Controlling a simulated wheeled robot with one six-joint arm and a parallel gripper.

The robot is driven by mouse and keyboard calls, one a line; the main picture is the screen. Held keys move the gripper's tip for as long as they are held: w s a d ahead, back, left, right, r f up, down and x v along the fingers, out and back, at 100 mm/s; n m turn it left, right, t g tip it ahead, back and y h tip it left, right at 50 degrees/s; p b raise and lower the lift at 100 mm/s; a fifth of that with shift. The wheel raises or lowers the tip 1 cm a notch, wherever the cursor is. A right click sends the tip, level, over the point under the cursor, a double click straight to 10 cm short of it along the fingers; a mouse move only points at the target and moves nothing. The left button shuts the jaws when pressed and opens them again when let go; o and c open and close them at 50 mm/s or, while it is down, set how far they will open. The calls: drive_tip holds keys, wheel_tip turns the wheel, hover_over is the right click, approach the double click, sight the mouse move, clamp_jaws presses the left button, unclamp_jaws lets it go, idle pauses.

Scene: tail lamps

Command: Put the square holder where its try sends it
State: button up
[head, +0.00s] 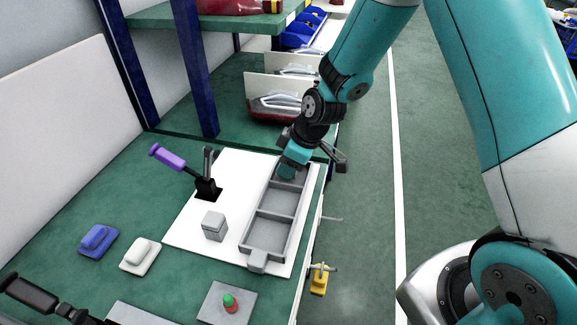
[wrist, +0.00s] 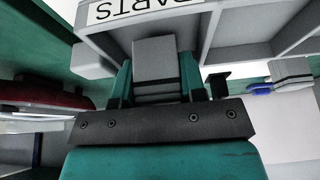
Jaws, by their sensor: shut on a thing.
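My gripper (head: 291,166) is at the far end of a grey compartment tray (head: 246,231) on a white board. In the wrist view my gripper (wrist: 155,85) is shut on a grey square-sided block (wrist: 155,55), which looks like the square holder. The block overlaps the edge of the tray (wrist: 230,55), near its PARTS label; I cannot tell whether it touches the tray. In the head view the held block is hidden by my gripper. A separate grey block (head: 215,226) stands on the board left of the tray.
A purple-handled clamp (head: 207,188) stands left of the tray. A blue lamp piece (head: 98,240) and a white one (head: 140,257) lie on the green bench. A button box (head: 228,303) is nearer. Red lamps (head: 275,108) sit in a rack behind. The tray's nearer compartments look empty.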

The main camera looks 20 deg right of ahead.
drive_tip(key=shift+f, duration=0.55)
drive_tip(key=shift+f, duration=0.2)
drive_tip(key=o, duration=0.6)
drive_tip(key=shift+r, duration=0.1)
drive_tip(key=shift+r, duration=0.1)
drive_tip(key=v, duration=1.2)
drive_tip(key=s+a+r+m+g, duration=0.1)
drive_tip(key=s+a+r, duration=0.1)
drive_tip(key=s+r, duration=0.2)
drive_tip(key=s+a+r+m+g, duration=0.1)
drive_tip(key=s+a+r, duration=0.2)
drive_tip(key=s, duration=0.8)
drive_tip(key=s+a+r+m, duration=0.1)
drive_tip(key=s+a+r, duration=0.2)
drive_tip(key=s, duration=0.4)
drive_tip(key=shift+s+r+m+g, duration=0.2)
drive_tip(key=shift+r+m+g, duration=0.2)
drive_tip(key=shift+r, duration=0.4)
